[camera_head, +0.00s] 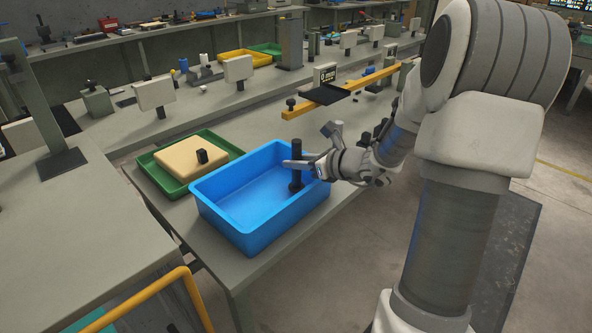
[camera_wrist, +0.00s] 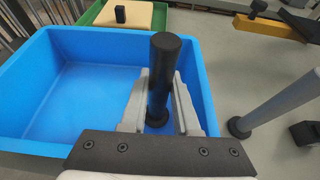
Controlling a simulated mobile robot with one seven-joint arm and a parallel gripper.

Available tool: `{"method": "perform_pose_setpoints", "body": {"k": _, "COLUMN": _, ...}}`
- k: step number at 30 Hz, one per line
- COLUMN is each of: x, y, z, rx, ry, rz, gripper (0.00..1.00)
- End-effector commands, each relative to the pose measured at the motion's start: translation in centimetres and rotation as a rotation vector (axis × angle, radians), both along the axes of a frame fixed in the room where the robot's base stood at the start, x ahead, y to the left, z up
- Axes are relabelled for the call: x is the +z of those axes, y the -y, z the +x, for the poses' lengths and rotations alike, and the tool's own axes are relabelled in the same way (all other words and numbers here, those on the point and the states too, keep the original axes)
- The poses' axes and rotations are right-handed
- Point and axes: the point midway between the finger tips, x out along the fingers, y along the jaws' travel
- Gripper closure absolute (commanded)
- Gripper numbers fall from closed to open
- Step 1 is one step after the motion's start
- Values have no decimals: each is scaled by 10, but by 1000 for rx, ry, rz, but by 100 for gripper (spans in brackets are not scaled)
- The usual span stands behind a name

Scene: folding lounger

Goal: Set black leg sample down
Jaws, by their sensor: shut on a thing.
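The black leg sample (camera_head: 295,180) is a dark cylinder held upright by my gripper (camera_head: 310,166) over the right part of the blue bin (camera_head: 257,240). In the wrist view the black leg sample (camera_wrist: 162,75) stands between the two grey fingers of my gripper (camera_wrist: 158,95), which are shut on it. The blue bin (camera_wrist: 30,92) lies around and below it there, and its floor is empty on the left. Whether the sample's lower end touches the bin floor cannot be told.
A green tray (camera_head: 165,185) with a beige block (camera_head: 178,157) and a small black piece (camera_head: 202,156) lies left of the bin. A yellow bar (camera_head: 300,131) with a black plate is behind. A grey leg (camera_wrist: 275,104) stands to the right in the wrist view.

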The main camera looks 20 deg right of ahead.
Motion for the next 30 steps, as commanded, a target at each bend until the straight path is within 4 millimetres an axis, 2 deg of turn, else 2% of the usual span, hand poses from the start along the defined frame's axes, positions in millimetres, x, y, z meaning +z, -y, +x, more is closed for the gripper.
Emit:
{"method": "perform_pose_setpoints", "body": {"k": 1, "x": -11, "y": 0, "z": 0, "rx": -1, "ry": -3, "rz": 3, "gripper": 100}}
{"method": "perform_pose_setpoints", "body": {"k": 2, "x": -14, "y": 0, "z": 0, "rx": 0, "ry": -2, "rz": 2, "gripper": 100}}
{"method": "perform_pose_setpoints", "body": {"k": 13, "x": -17, "y": 0, "z": 0, "rx": 0, "ry": 0, "rz": 0, "gripper": 100}}
{"method": "perform_pose_setpoints", "body": {"k": 14, "x": -16, "y": 0, "z": 0, "rx": 0, "ry": 0, "rz": 0, "gripper": 65}}
{"method": "perform_pose_setpoints", "body": {"k": 18, "x": -15, "y": 0, "z": 0, "rx": 0, "ry": 0, "rz": 0, "gripper": 41}}
{"method": "perform_pose_setpoints", "body": {"k": 30, "x": -10, "y": 2, "z": -2, "rx": -2, "ry": -1, "rz": -1, "gripper": 41}}
